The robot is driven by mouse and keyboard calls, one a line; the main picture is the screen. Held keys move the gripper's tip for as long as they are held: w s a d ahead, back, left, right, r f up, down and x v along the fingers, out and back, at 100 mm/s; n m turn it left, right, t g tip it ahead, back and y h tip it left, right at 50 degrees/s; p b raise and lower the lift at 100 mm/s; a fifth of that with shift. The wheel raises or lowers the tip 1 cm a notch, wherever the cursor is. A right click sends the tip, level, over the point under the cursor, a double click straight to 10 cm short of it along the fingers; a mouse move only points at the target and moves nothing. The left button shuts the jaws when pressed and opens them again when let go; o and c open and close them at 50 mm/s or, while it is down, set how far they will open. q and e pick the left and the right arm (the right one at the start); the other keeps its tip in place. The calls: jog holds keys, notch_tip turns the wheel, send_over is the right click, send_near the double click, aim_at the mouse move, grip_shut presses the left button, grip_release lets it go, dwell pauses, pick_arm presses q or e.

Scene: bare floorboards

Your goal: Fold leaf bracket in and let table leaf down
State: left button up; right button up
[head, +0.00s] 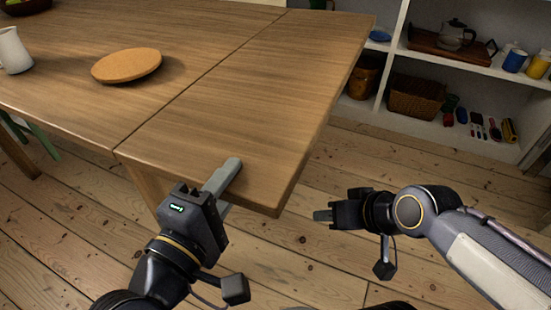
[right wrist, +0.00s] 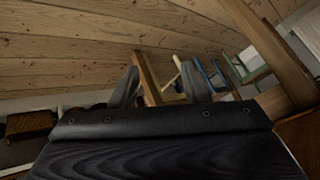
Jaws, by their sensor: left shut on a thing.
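The wooden table leaf (head: 262,100) lies level with the main table top (head: 60,65), with a seam between them. My left gripper (head: 228,175) is shut on the leaf's front edge, one finger on top and the other below. My right gripper (head: 322,215) is off the leaf's right corner, apart from it. In the right wrist view its fingers (right wrist: 162,82) are spread, with no thing clearly held between them. The leaf bracket is hidden under the leaf in the head view, and I cannot surely tell it among the wooden parts in the right wrist view.
White shelves (head: 450,130) with baskets and crockery stand at the back right. Coloured chairs or stools (right wrist: 215,78) show beyond my right fingers. The floorboards (head: 300,265) at front are clear.

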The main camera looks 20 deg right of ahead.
jog(key=o, duration=1.2)
jog(key=w+d+t, duration=0.1)
jog(key=w, duration=0.4)
jog(key=w+d+t+h, duration=0.1)
jog(key=w+t, duration=0.1)
jog(key=w, duration=0.4)
jog(key=w+d+f+n+t+h, duration=0.1)
jog(key=w+d+t, duration=0.1)
jog(key=w, duration=0.4)
jog(key=shift+c, duration=0.2)
jog(key=shift+o, duration=0.2)
jog(key=w+t, duration=0.1)
jog(key=w, duration=0.2)
jog(key=w+n+t, duration=0.1)
jog(key=shift+w+a+f+t, duration=0.1)
jog(key=shift+w+f+t, duration=0.15)
jog(key=shift+f+t, duration=0.1)
jog(key=w+a+f+n+t+y, duration=0.1)
jog(key=w+a+f+t+y, duration=0.15)
jog(key=t, duration=0.35)
jog(key=shift+h, duration=0.25)
jog(key=shift+a+x, duration=0.15)
jog(key=shift+x, duration=2.5)
jog(key=shift+a+x, duration=0.15)
jog(key=shift+x, duration=2.55)
